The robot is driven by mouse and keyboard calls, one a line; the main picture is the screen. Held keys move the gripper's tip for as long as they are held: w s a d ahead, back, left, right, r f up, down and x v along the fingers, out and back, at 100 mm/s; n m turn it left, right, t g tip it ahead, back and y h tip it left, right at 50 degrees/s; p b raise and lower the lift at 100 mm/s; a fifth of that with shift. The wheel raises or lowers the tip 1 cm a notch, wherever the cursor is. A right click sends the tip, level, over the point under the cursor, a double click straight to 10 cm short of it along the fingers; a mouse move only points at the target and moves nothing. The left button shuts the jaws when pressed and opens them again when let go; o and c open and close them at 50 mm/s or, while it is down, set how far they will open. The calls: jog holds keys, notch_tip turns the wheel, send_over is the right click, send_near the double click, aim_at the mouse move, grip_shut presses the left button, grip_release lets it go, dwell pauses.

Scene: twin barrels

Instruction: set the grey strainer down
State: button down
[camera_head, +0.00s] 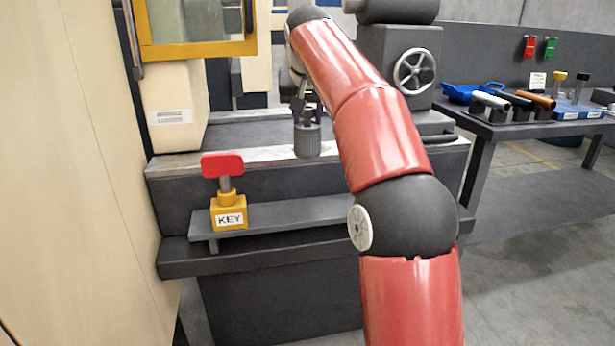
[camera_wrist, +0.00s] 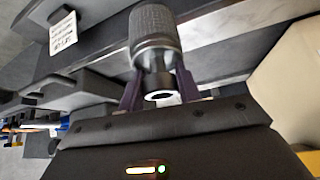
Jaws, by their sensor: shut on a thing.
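The grey strainer (camera_head: 308,141) is a small dark grey cylinder with a ribbed body and a narrower neck. It hangs upright below my gripper (camera_head: 307,113), in front of the machine bed's pale metal strip (camera_head: 258,158). I cannot tell whether its lower end touches anything. In the wrist view the strainer (camera_wrist: 153,27) shows its ribbed body at the top and an open pale ring at its near end. The two dark purple fingers of my gripper (camera_wrist: 158,82) are shut on its neck from both sides.
A yellow block marked KEY with a red handle (camera_head: 228,205) stands on a grey shelf (camera_head: 290,216) at the front left. A cream box (camera_head: 172,105) stands left of the bed. A handwheel (camera_head: 414,71) is behind. A side table (camera_head: 487,125) with tools is at right.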

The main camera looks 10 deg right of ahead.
aim_at(308, 146)
notch_tip(308, 146, down, 15)
jog(key=shift+f+b, duration=0.1)
jog(key=shift+b, duration=1)
jog(key=c, duration=1)
grip_release()
jog(key=shift+f, duration=0.15)
jog(key=v, duration=1.2)
jog(key=shift+s+p, duration=0.1)
jog(key=shift+p, duration=0.25)
jog(key=s+f, duration=0.6)
jog(key=s, duration=0.4)
jog(key=s+d+f+n, duration=0.1)
jog(key=s+f, duration=0.5)
jog(key=s, duration=0.5)
jog(key=s+f+n+y, duration=0.1)
jog(key=s+f, duration=0.5)
jog(key=s, duration=0.4)
jog(key=shift+s+f+g, duration=0.15)
jog(key=shift+s+g, duration=0.1)
jog(key=shift+g, duration=0.15)
